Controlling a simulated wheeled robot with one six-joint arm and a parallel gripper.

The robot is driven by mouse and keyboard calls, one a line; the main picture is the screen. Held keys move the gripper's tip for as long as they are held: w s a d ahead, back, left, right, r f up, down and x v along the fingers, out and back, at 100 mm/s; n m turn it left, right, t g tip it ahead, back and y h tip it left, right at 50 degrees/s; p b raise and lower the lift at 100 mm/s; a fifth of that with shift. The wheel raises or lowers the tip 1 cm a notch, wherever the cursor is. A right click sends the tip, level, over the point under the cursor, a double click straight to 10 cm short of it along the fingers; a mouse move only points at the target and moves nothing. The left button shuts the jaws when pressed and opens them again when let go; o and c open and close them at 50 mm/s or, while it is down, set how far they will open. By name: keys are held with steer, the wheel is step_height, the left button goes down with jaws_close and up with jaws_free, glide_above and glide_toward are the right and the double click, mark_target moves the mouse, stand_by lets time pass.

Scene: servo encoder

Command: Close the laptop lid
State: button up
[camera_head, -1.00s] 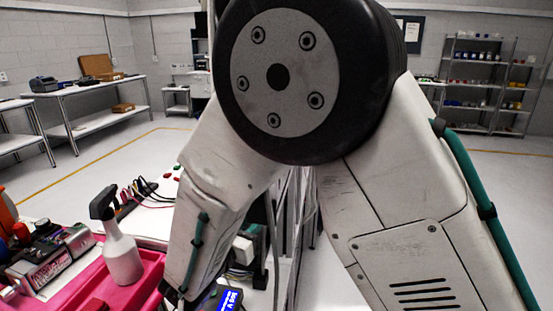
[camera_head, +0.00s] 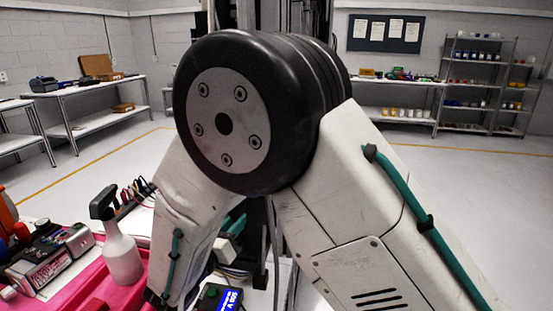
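No laptop or laptop lid can be made out in the head view. My arm fills the middle of the picture, with its large black joint in front and white links running down on both sides. My gripper is not visible; the lower end of the left link runs down toward the bottom edge, beside a small device with a lit blue display (camera_head: 229,300).
A white spray bottle (camera_head: 122,258) with a black head stands on a pink surface (camera_head: 83,291) at lower left. Cables (camera_head: 137,192) lie behind. Shelves (camera_head: 484,85) stand far right; the floor between is clear.

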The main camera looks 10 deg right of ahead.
steer(key=shift+w+a+f+n, duration=0.2)
steer(key=shift+a+f+n, duration=0.1)
steer(key=shift+a+n, duration=0.3)
steer(key=shift+w+a+f+n+t, duration=0.2)
steer(key=shift+a+f+n+t, duration=0.05)
steer(key=shift+a+f+n, duration=0.25)
steer(key=shift+w+a+f+n+t, duration=0.15)
steer(key=shift+a+f+n+t, duration=0.1)
steer(key=shift+a+f+n, duration=0.2)
steer(key=shift+w+a+f+n+t, duration=0.2)
steer(key=shift+a+f+n, duration=0.15)
steer(key=shift+f+n, duration=0.25)
steer(key=shift+w+a+f+n+t, duration=0.1)
steer(key=shift+a+f+n+t, duration=0.2)
steer(key=shift+n, duration=0.35)
steer(key=shift+f, duration=0.1)
steer(key=shift+s+a, duration=0.1)
steer(key=shift+s, duration=0.05)
steer(key=shift+v, duration=2.85)
